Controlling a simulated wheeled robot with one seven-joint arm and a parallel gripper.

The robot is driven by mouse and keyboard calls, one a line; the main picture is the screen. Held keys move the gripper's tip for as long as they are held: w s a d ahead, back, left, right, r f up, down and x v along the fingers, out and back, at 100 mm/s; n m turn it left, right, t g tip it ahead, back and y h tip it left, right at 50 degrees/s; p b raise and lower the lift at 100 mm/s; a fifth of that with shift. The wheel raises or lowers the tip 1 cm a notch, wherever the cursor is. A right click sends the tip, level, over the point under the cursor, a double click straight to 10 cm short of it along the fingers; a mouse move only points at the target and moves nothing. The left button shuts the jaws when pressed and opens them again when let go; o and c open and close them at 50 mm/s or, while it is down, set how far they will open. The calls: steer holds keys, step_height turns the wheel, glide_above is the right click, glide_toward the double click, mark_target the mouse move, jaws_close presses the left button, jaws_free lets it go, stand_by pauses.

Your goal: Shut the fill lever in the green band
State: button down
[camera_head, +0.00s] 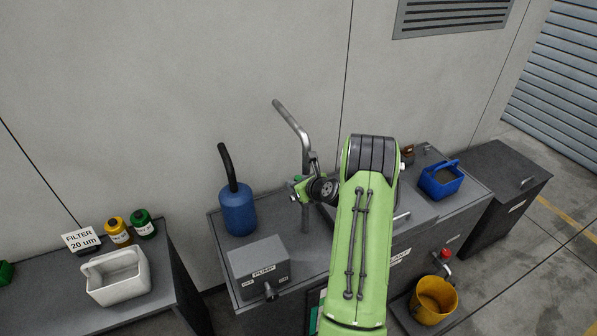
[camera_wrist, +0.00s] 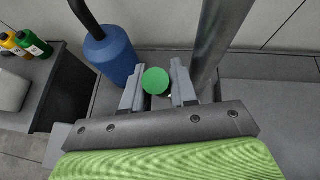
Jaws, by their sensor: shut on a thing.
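My gripper (camera_head: 297,190) is at the grey upright pipe (camera_head: 291,121) on the bench, in the middle of the head view. In the wrist view its two fingers (camera_wrist: 158,88) are closed on a round green knob (camera_wrist: 155,81), seen end-on. I take the knob to be the end of the fill lever; the lever's shaft is hidden behind my gripper. The pipe (camera_wrist: 212,45) rises just right of the fingers in the wrist view. A green-edged panel (camera_head: 314,310) on the bench front is mostly covered by my arm, so no level or band can be read.
A blue container (camera_head: 238,211) with a black spout stands left of the pipe. A grey pump box (camera_head: 258,259) sits in front. A blue basket (camera_head: 441,181), a red-handled tap (camera_head: 445,255) and a yellow bucket (camera_head: 434,298) are at right. A white basket (camera_head: 118,277) stands on the left bench.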

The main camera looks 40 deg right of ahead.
steer(key=shift+w+d+r+g+p, duration=0.2)
steer(key=shift+w+g+p, duration=0.35)
steer(key=shift+p, duration=0.75)
steer(key=c, duration=1)
jaws_free()
steer(key=shift+a, duration=0.1)
steer(key=shift+o, duration=0.2)
steer(key=shift+s, duration=0.1)
